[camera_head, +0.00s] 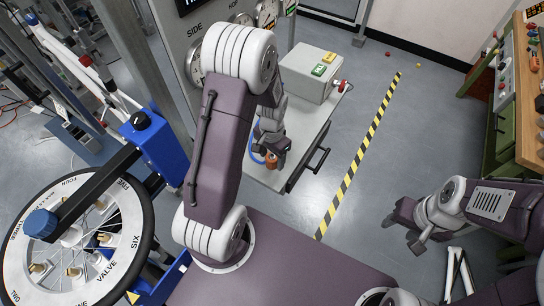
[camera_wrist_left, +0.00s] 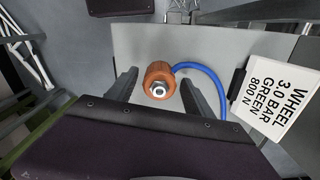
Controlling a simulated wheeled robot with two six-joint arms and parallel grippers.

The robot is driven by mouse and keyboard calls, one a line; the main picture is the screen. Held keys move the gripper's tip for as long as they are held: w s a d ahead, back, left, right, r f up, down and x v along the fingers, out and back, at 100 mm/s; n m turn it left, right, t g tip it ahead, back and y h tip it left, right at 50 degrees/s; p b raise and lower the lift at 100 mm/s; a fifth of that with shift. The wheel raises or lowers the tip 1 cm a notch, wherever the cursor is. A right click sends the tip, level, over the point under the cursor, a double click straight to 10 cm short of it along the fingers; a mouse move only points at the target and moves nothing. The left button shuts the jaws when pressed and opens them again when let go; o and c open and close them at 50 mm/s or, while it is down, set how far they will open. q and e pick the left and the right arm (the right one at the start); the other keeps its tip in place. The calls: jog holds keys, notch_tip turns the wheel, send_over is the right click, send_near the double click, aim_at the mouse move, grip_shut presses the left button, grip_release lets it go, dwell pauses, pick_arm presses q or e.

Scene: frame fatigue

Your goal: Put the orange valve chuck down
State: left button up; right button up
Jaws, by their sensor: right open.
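The orange valve chuck (camera_head: 271,160) is at the grey shelf below my left gripper (camera_head: 272,144) in the head view. In the left wrist view the chuck (camera_wrist_left: 159,80) shows its metal end between the two fingers, with a gap on each side. A blue hose (camera_wrist_left: 208,76) curves away from it. My left gripper is open around or just above the chuck; the exact height is hard to tell. My right gripper (camera_head: 403,230) is open and empty at the right, over the floor.
A spoked wheel (camera_head: 22,262) with a black bar stands at the left. A label card (camera_wrist_left: 277,98) sits beside the hose. A workbench (camera_head: 530,150) stands at the right; the striped floor between is clear.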

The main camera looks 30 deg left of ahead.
aim_at(272, 157)
pick_arm(q)
jog(key=shift+r, duration=0.1)
notch_tip(272, 157, up, 12)
jog(key=p, duration=0.1)
jog(key=s+d+f+n+t, duration=0.1)
jog(key=s+d+n, duration=0.2)
jog(key=s, duration=0.5)
jog(key=shift+s+d+f, duration=0.2)
jog(key=shift+d+f, duration=0.1)
jog(key=shift+d, duration=0.6)
